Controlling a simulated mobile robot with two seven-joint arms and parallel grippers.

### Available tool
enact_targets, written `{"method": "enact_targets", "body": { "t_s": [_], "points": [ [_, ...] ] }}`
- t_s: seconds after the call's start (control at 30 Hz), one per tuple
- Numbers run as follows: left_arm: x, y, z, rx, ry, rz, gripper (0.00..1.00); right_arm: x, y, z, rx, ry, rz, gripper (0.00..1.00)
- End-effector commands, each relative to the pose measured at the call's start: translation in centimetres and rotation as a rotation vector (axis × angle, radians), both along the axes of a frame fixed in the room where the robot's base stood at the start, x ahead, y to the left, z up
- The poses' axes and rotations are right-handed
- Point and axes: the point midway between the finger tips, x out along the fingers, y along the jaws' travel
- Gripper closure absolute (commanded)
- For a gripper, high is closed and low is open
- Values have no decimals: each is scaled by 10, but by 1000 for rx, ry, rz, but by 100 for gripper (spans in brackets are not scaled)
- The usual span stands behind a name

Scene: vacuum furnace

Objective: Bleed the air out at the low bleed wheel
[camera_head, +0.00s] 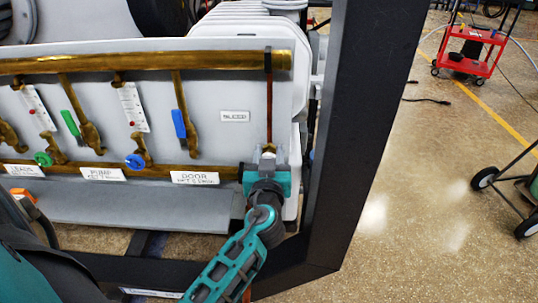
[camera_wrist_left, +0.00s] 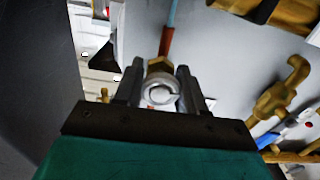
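The low bleed wheel (camera_wrist_left: 162,91) is a small, pale round knob under a brass nut at the lower end of a thin reddish tube (camera_head: 269,105). My left gripper (camera_head: 268,157) is at this lower end, near the panel's right edge, and mostly hides the wheel in the head view. In the left wrist view, the two dark fingers of the left gripper (camera_wrist_left: 161,88) stand on either side of the wheel. The wheel nearly fills the space between them; whether both fingers press on it is not clear. My right gripper is not in view.
The grey panel (camera_head: 220,75) carries a thick brass pipe (camera_head: 130,63), gauge tubes, and green and blue valve handles left of my gripper. A dark frame post (camera_head: 350,130) stands close on the right. Beyond it is open floor with a red cart (camera_head: 470,48).

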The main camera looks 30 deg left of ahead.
Motion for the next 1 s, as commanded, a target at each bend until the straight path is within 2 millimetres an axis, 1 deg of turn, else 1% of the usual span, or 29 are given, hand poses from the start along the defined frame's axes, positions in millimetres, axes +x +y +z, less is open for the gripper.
{"method": "enact_targets", "body": {
  "t_s": [0.03, 0.27, 0.47, 0.63, 0.77, 1.0],
  "points": [
    [0, 0, 0, 0, 0, 0, 68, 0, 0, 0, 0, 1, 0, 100],
    [0, 0, 0, 0, 0, 0, 90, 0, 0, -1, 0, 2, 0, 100],
    [0, 0, 0, 10, 5, 0, 91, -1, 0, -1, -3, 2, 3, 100],
    [0, 0, 0, 53, 31, 0, 91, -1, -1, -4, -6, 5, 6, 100],
    [0, 0, -1, 118, 71, 0, 91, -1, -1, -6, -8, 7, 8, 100],
    [0, 0, 0, 295, 179, 0, 91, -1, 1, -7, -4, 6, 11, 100]
  ]
}}
